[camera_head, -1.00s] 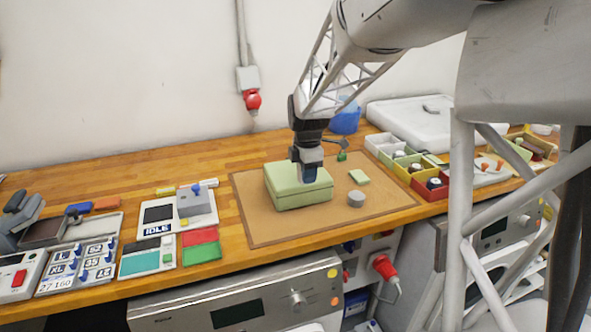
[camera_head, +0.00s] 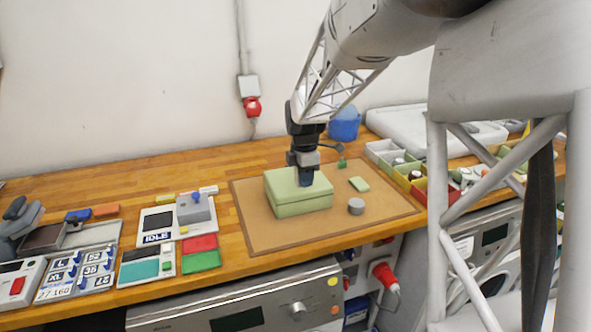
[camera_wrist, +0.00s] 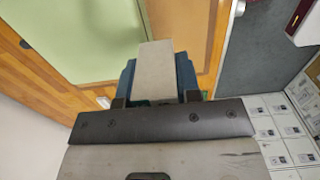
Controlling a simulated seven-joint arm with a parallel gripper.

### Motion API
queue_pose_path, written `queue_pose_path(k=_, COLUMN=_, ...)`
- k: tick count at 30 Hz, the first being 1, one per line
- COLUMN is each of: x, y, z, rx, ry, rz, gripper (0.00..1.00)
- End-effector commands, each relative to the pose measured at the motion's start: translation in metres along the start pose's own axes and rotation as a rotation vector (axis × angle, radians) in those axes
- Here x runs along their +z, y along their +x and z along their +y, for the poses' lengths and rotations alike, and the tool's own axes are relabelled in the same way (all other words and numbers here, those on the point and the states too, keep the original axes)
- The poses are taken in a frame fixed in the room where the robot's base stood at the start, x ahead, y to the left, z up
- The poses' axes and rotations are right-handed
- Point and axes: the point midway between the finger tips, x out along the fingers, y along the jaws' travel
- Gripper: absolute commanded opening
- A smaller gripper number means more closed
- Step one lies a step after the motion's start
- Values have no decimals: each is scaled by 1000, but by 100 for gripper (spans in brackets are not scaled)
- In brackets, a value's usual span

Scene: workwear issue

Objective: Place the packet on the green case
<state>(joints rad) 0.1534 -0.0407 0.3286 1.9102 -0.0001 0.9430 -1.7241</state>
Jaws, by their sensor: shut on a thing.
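The green case (camera_head: 297,204) is closed and sits on a brown mat in the middle of the bench; part of its lid also shows in the wrist view (camera_wrist: 65,35). My gripper (camera_head: 305,182) points down at the right part of the lid in the head view. In the wrist view its blue fingers (camera_wrist: 158,82) are shut on a pale grey, flat-faced block (camera_wrist: 158,62), which looks like the packet. In the head view the fingers hide the packet, and I cannot tell whether it touches the lid.
Coloured bins (camera_head: 408,178) stand further right. Devices and a label board (camera_head: 75,274) fill the left bench. The bench's back left is clear.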

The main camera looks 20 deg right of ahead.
Motion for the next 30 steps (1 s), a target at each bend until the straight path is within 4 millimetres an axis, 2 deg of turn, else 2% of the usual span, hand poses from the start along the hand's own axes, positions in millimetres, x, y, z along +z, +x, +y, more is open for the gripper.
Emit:
queue_pose_path(k=24, x=16, y=11, z=104, rx=0, ry=0, rz=0, gripper=8)
queue_pose_path(k=30, x=18, y=12, z=121, rx=-1, ry=0, rz=0, gripper=8)
